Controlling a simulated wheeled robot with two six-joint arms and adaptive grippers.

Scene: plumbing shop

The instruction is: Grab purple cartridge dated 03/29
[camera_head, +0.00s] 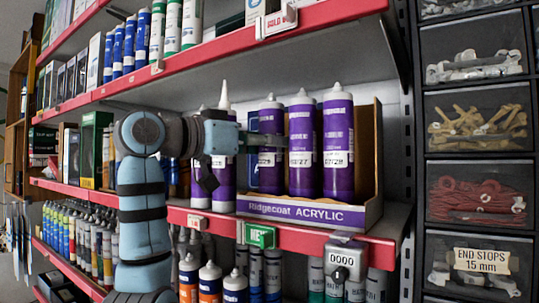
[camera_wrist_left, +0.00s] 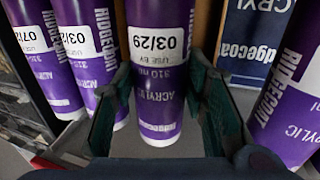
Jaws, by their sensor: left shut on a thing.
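The purple cartridge dated 03/29 (camera_wrist_left: 154,62) stands upright between the fingers of my left gripper (camera_wrist_left: 158,92) in the left wrist view. The gripper is shut on it, a finger on each side, below the date label. In the head view this cartridge (camera_head: 271,116) is the leftmost of three in the open display box. My left gripper (camera_head: 262,139) reaches it there from the left. I cannot tell whether it is raised off the box floor. My right gripper is not in view.
Two purple cartridges (camera_head: 302,125) (camera_head: 338,125) with other dates stand close right in the Ridgecoat ACRYLIC box (camera_head: 300,212). More purple cartridges (camera_head: 223,185) stand left of the box. The red shelf edge (camera_head: 285,238) and upper shelf (camera_head: 240,40) bound the space.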

